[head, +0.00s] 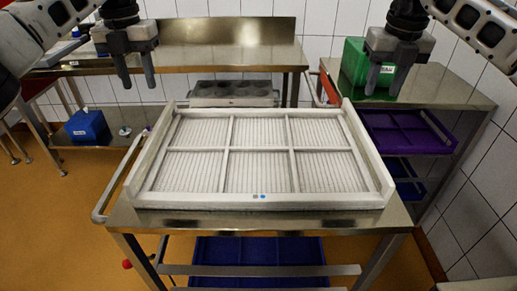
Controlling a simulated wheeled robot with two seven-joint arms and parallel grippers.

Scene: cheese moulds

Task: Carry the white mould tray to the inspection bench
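The white mould tray (260,203) lies flat on a steel trolley top (330,220) in front of me. My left gripper (137,82) hangs above and beyond the tray's far left corner, fingers apart, holding nothing. My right gripper (386,85) hangs above and beyond the far right corner, also open and empty. Neither touches the tray. A steel bench (230,58) with a backsplash stands against the back wall; no label marks it as the inspection bench.
A steel table at the right (440,88) carries a green container (355,62), with a purple crate (408,140) below. A blue box (87,126) sits on a lower shelf at the left. The trolley has a side handle (104,200) and a blue crate (258,252) underneath. Orange floor is clear at left.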

